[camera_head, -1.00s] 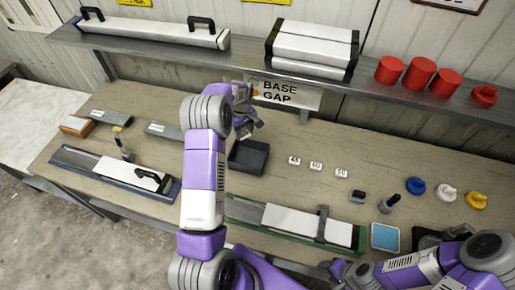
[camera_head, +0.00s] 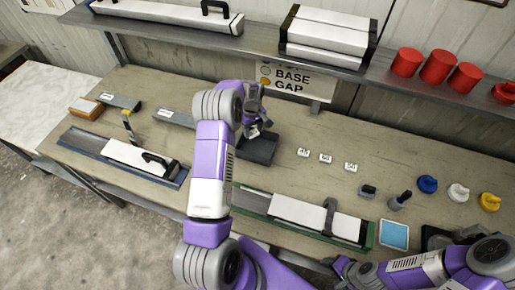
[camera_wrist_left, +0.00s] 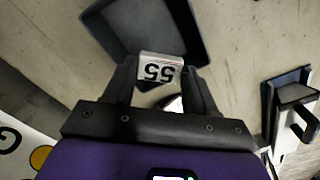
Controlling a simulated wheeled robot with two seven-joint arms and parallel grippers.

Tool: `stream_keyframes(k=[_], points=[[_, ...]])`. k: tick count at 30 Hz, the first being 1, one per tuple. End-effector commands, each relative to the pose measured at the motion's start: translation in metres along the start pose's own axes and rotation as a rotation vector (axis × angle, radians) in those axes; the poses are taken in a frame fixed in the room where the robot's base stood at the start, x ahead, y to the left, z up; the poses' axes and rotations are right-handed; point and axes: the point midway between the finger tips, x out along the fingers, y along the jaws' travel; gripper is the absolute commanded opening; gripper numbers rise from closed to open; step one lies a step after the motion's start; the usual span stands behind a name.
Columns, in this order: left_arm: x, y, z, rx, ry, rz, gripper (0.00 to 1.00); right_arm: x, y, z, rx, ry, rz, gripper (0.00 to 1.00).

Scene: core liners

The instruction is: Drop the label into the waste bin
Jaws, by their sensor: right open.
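The label (camera_wrist_left: 160,69), a small white tag marked 55, is pinched between the fingertips of my left gripper (camera_wrist_left: 160,75) in the left wrist view. A dark, open-topped square bin (camera_wrist_left: 195,18) shows just beyond the label there; I take it to be the waste bin. In the head view, my left gripper (camera_head: 254,122) is above and beside the bin (camera_head: 260,149), hiding part of it. The held label is hard to make out there. My right gripper (camera_head: 343,268) is low at the front edge of the bench, open and away from the bin.
Several small white number labels (camera_head: 325,158) lie on the bench right of the bin. A green-edged core tray (camera_head: 300,215) lies in front and a blue-edged one (camera_head: 125,155) at left. Stamps and coloured caps (camera_head: 428,184) stand at right. A shelf (camera_head: 270,52) runs behind.

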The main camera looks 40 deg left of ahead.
Motion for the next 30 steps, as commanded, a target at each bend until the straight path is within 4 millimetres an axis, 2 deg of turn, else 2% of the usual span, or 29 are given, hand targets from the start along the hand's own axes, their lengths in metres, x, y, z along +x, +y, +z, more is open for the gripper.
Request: stream_keyframes(k=[1, 4, 14, 17, 24, 30], points=[[0.000, 0.000, 0.000, 0.000, 0.000, 0.000, 0.65, 0.000, 0.000, 0.000, 0.000, 0.000, 0.000, 0.53], [0.000, 0.000, 0.000, 0.000, 0.000, 0.000, 0.80, 0.000, 0.000, 0.000, 0.000, 0.000, 0.000, 0.53], [-0.003, 0.000, 0.000, 0.000, 0.001, 0.001, 0.81, 0.001, 0.000, 0.000, 0.000, 0.000, 0.000, 0.53], [-0.014, 0.001, 0.000, 0.001, 0.003, 0.002, 0.81, 0.002, 0.001, 0.000, 0.000, 0.000, 0.000, 0.53], [-0.054, 0.001, 0.000, 0.001, 0.003, 0.004, 0.81, 0.007, 0.003, 0.000, 0.000, 0.000, 0.000, 0.53], [-0.074, 0.000, 0.000, 0.001, 0.000, 0.000, 0.81, 0.008, 0.003, 0.000, 0.000, 0.000, 0.000, 0.53]])
